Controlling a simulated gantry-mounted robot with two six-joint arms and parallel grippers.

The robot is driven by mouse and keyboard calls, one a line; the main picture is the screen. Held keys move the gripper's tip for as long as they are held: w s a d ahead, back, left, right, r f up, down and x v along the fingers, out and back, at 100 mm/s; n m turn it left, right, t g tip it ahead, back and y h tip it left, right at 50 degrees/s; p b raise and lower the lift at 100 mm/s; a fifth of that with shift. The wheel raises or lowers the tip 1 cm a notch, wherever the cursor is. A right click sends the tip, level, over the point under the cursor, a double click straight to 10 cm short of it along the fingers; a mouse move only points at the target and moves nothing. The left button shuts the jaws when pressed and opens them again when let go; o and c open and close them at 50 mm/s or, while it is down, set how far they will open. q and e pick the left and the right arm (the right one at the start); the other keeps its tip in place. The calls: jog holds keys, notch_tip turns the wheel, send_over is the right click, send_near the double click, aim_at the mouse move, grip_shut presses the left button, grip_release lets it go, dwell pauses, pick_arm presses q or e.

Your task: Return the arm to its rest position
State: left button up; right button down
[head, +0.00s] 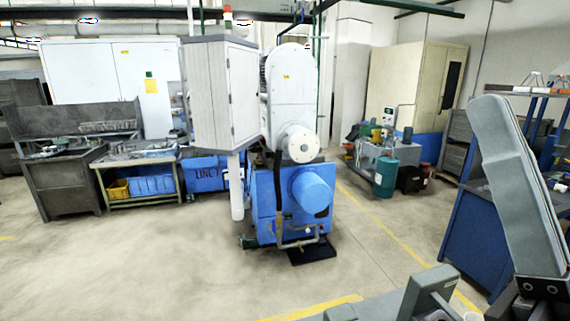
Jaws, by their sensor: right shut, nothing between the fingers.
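My right arm (515,185) comes in at the right edge, its grey upper link standing tall and tilted. My right gripper (428,293) is low in the head view, right of the middle, partly cut off by the bottom edge. It is shut with nothing in it and is apart from the machine. My left gripper and left arm are not in view. The ring grinder (290,195), a white and blue machine with a grey-white cabinet, stands in the middle distance.
A workbench (140,155) with blue and yellow bins stands at the left, beside a dark metal bench (60,185). A blue shelf unit (470,230) stands behind my right arm. Yellow lines mark the floor (150,260). The floor at the front left is clear.

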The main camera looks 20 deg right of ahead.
jog(key=w+r+n+g+h+p, duration=0.1)
jog(key=w+r+p, duration=0.2)
jog(key=r+p, duration=1.4)
jog(key=shift+d+g+h+p, duration=0.2)
jog(key=shift+g+h+p, duration=0.1)
jog(key=shift+p, duration=0.9)
jog(key=shift+d+r+h, duration=0.1)
jog(key=shift+h, duration=0.2)
